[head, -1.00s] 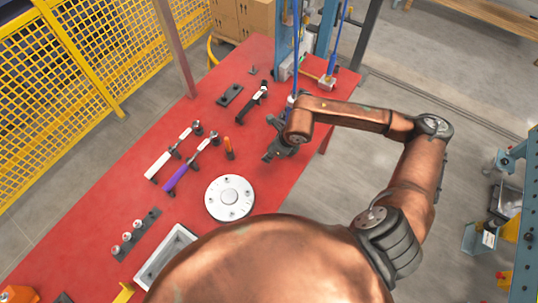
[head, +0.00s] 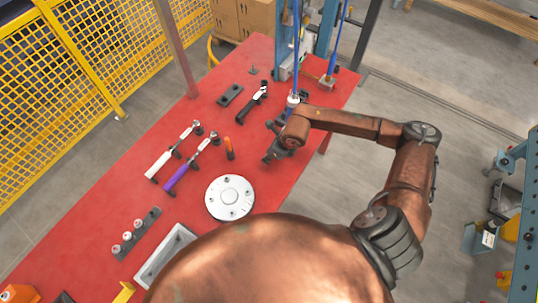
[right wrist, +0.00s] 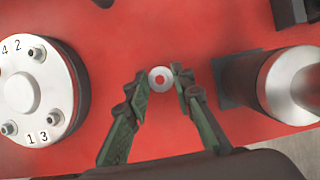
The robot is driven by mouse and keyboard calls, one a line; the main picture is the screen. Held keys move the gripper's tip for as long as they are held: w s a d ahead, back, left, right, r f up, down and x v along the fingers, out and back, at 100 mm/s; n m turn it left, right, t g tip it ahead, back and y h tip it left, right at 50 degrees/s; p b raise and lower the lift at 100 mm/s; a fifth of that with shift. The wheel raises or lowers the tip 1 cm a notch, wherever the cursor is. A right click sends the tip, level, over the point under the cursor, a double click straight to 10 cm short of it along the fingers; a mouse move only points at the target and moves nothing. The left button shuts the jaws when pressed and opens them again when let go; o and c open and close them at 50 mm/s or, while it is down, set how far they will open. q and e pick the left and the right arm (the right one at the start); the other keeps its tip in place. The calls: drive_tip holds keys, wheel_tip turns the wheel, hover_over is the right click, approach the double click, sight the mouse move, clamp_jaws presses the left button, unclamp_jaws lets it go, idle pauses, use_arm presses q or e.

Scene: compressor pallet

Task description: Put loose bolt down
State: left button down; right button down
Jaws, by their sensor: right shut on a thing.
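My right gripper (head: 276,148) is over the red table, at its right side. In the right wrist view its two fingers (right wrist: 161,80) are shut on a small round pale piece with a red centre, the loose bolt (right wrist: 161,71), seen end-on. I cannot tell whether the bolt touches the table. The round grey flange (head: 230,187) with several bolts lies to the left of the gripper; its numbered face shows in the right wrist view (right wrist: 35,88). In the head view the bolt is hidden by the gripper. My left gripper is not in view.
A metal cylinder (right wrist: 292,85) stands right of the fingers. Two torque wrenches, white (head: 163,164) and purple (head: 177,178), and an orange-handled tool (head: 228,145) lie left. A bolt strip (head: 148,225) and grey tray (head: 158,262) are nearer. Red table (head: 217,115) has bare room between.

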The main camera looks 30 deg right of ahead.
drive_tip(key=c, duration=1.7)
unclamp_jaws()
drive_tip(key=shift+o, duration=0.2)
drive_tip(key=shift+r, duration=0.1)
drive_tip(key=v, duration=1.2)
drive_tip(key=shift+d, duration=0.1)
